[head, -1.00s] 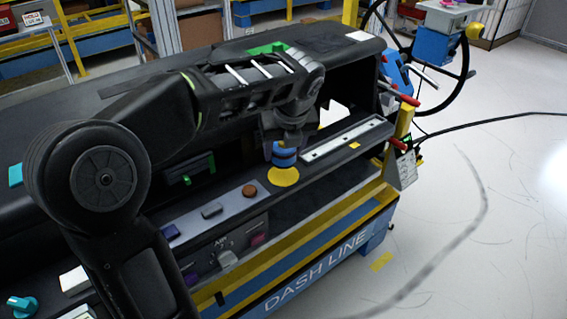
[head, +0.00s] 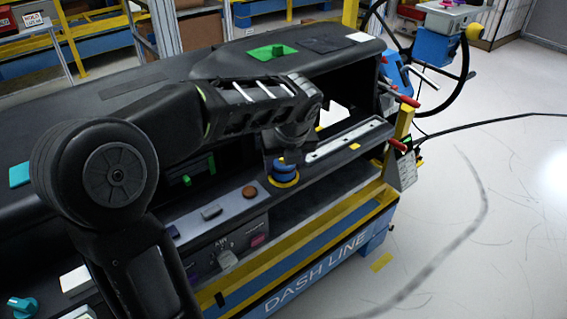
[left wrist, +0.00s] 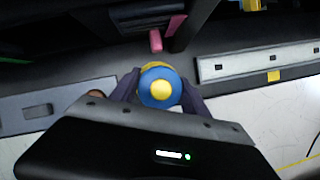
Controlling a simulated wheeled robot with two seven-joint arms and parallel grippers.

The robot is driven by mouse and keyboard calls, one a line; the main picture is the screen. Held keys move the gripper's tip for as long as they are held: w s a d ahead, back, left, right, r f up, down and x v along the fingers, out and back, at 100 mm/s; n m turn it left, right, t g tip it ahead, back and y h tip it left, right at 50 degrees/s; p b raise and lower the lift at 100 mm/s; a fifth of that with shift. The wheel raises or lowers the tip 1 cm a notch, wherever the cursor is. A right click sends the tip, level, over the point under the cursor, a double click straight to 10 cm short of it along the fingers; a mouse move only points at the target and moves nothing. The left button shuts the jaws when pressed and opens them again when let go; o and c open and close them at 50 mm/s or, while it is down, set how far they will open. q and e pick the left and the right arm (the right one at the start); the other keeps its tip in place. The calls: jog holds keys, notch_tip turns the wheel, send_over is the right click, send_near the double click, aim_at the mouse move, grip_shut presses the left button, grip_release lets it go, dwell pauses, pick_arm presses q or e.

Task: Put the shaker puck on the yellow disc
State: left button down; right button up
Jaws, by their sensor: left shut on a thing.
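The shaker puck (head: 285,169) is blue, with a yellow centre on its top in the left wrist view (left wrist: 161,89). It is upright over the yellow disc (head: 284,184), and its base appears to touch the disc. The disc's yellow edge shows around the puck's base, and a sliver of it shows in the left wrist view (left wrist: 154,65). My left gripper (head: 286,160) comes down from above and is shut on the puck. Its dark fingers (left wrist: 160,92) stand on either side of the puck in the left wrist view. My right gripper is out of view.
A grey panel with an orange-brown round button (head: 249,192) lies left of the disc. A pale slotted rail (head: 348,139) lies to its right. The dashboard hood (head: 225,68) overhangs the shelf behind. Red-handled levers (head: 405,100) stand at the right end.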

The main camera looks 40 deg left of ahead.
pick_arm(q)
jog(key=shift+f, duration=0.15)
jog(key=c, duration=0.6)
grip_release()
jog(key=shift+o, duration=0.2)
jog(key=v, duration=1.2)
